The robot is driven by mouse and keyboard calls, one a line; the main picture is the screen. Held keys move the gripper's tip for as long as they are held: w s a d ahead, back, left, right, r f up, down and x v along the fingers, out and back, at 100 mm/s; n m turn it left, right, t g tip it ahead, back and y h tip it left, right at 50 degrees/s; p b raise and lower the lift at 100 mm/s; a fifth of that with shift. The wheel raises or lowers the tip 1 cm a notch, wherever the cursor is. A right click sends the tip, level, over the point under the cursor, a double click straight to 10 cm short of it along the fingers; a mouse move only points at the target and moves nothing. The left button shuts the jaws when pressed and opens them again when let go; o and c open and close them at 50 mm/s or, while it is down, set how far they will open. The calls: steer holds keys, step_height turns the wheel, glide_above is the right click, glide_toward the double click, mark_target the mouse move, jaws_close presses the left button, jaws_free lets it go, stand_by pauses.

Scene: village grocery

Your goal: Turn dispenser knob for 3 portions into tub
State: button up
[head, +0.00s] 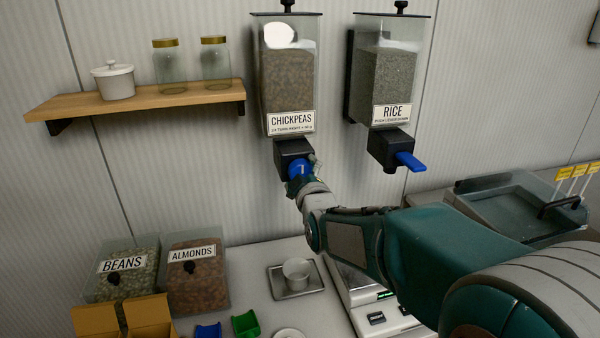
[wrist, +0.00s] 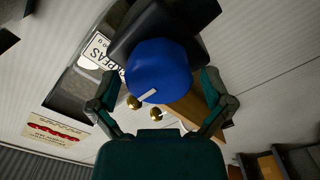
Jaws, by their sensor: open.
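The chickpeas dispenser (head: 288,80) hangs on the wall, with a black outlet block (head: 293,150) below its label. Its round blue knob (head: 299,168) faces my gripper (head: 305,178). In the wrist view the blue knob (wrist: 158,70), with a white mark, sits between the two spread fingers of my gripper (wrist: 160,105). The fingers stand either side of it; whether they touch it I cannot tell. A small white tub (head: 297,270) stands on a metal tray (head: 298,290) on the counter below the dispenser. Its inside is too small to make out.
A rice dispenser (head: 387,80) with a blue lever (head: 410,161) hangs to the right. A wooden shelf (head: 150,103) with jars is at left. Bean (head: 125,275) and almond bins (head: 195,280) stand on the counter. A scale (head: 375,310) sits under my arm.

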steer(key=shift+w+a, duration=0.1)
steer(key=shift+a, duration=0.05)
steer(key=c, duration=1)
steer(key=shift+m, duration=0.3)
steer(key=m, duration=0.3)
steer(key=shift+f+m, duration=0.1)
steer(key=shift+m, duration=0.3)
steer(key=m, duration=0.9)
steer(key=shift+d+f, duration=0.1)
steer(key=shift+d, duration=0.15)
steer(key=m, duration=0.4)
steer(key=shift+m, duration=0.3)
